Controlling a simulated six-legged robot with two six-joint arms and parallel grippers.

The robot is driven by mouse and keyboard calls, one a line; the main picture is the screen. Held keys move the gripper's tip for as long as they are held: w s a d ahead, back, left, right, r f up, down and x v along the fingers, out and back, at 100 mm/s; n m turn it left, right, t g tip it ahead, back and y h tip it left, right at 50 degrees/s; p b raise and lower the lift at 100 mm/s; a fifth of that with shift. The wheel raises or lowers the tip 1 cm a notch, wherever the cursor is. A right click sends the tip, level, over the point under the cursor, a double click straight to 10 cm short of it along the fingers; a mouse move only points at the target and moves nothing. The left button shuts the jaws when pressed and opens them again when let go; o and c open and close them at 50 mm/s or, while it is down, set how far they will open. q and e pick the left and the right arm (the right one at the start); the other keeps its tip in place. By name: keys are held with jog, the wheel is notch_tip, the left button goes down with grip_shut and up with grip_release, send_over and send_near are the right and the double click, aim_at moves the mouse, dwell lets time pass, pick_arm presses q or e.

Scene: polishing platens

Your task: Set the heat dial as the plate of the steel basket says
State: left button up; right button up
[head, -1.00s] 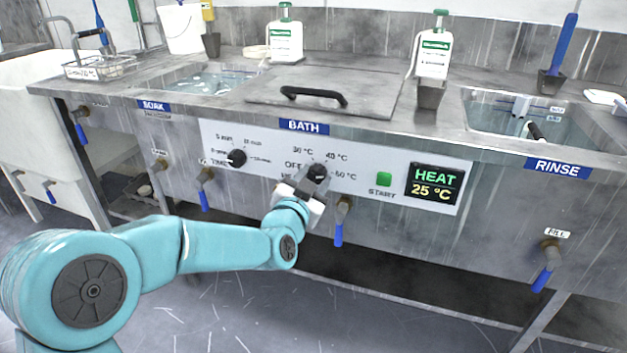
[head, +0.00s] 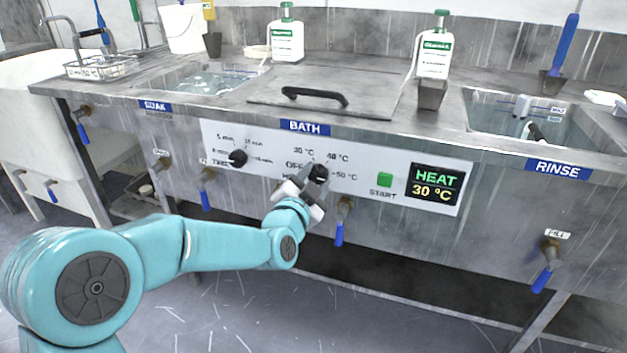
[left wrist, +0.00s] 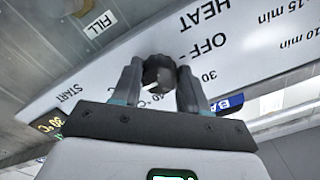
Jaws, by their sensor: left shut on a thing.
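The heat dial (head: 318,172) is a black knob on the white panel under the BATH label, ringed by marks OFF, 30, 40 and 50 °C. My left gripper (head: 306,184) is shut on it; in the left wrist view both fingers flank the knob (left wrist: 158,74). The display (head: 437,184) reads HEAT 30 °C. The steel basket (head: 100,68) is a wire basket at the far left, with a small white plate (head: 84,73) on its front; its writing is too small to read. My right gripper is not in view.
A second black dial (head: 237,158) marked TIME sits left of the heat dial. A green START button (head: 384,180) is to its right. Valves with blue handles (head: 339,234) stick out below the panel. A lid with a black handle (head: 314,96) covers the bath.

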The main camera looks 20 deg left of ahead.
pick_arm(q)
jog(key=shift+r, duration=0.1)
jog(key=o, duration=1.1)
jog(key=shift+c, duration=0.2)
jog(key=s+p, duration=0.2)
jog(key=s, duration=1.4)
jog(key=shift+s+a, duration=0.15)
jog(key=shift+a, duration=0.15)
